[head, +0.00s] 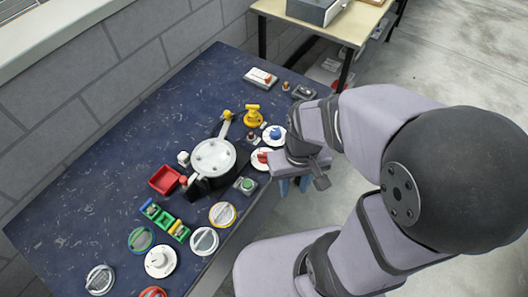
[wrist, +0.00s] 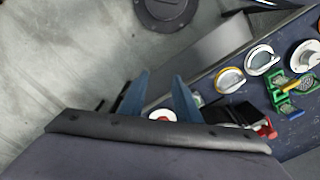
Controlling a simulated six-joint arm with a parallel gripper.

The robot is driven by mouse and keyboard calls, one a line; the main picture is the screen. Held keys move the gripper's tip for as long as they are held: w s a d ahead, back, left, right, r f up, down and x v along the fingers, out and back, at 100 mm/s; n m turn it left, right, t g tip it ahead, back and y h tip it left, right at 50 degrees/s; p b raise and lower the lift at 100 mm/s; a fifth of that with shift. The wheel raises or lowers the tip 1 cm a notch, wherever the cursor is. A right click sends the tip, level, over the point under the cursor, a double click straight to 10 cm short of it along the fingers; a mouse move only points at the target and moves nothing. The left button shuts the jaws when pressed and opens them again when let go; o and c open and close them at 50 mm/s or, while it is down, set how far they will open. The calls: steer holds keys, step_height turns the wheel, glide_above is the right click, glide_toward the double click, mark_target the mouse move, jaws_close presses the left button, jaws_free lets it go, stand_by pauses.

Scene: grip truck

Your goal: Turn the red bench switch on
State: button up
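A white round disc with a red handle (head: 262,157) sits near the bench's right edge, close to my gripper; I take it for the red bench switch. In the wrist view a white and red piece (wrist: 162,115) shows low between the fingers, partly hidden by the gripper body. My gripper (head: 293,186) is beside the disc, to its right, at the bench edge. In the wrist view its two blue fingers (wrist: 162,78) stand apart with nothing held between them. Whether they touch the switch cannot be told.
A matching disc with a blue handle (head: 273,134) is just behind. A silver round machine (head: 212,158), a green button box (head: 246,185), a red tray (head: 164,180) and several dials (head: 204,241) crowd the blue bench (head: 90,185). Floor lies open to the right.

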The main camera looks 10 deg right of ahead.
step_height(320, 180, down, 4)
steer(key=s+g+b, duration=0.1)
steer(key=n+b, duration=0.3)
steer(key=n, duration=0.1)
glide_toward(264, 153)
steer(key=shift+t, duration=0.3)
steer(key=s+f, duration=0.4)
steer(key=f, duration=0.1)
steer(key=shift+s+d+f, duration=0.1)
steer(key=shift+s+d, duration=0.05)
steer(key=shift+s, duration=0.05)
steer(key=w+r+n, duration=0.1)
steer(key=n, duration=0.2)
steer(key=w+r+n, duration=0.1)
steer(key=r+n, duration=0.1)
steer(key=n, duration=0.1)
steer(key=w+r+n, duration=0.1)
steer(key=n, duration=0.2)
steer(key=shift+w+r, duration=0.2)
steer(key=shift+w, duration=0.1)
steer(key=shift+s+n, duration=0.1)
steer(key=shift+n, duration=0.8)
steer(key=shift+f, duration=0.15)
steer(key=shift+f+p, duration=0.5)
steer(key=shift+f, duration=3.05)
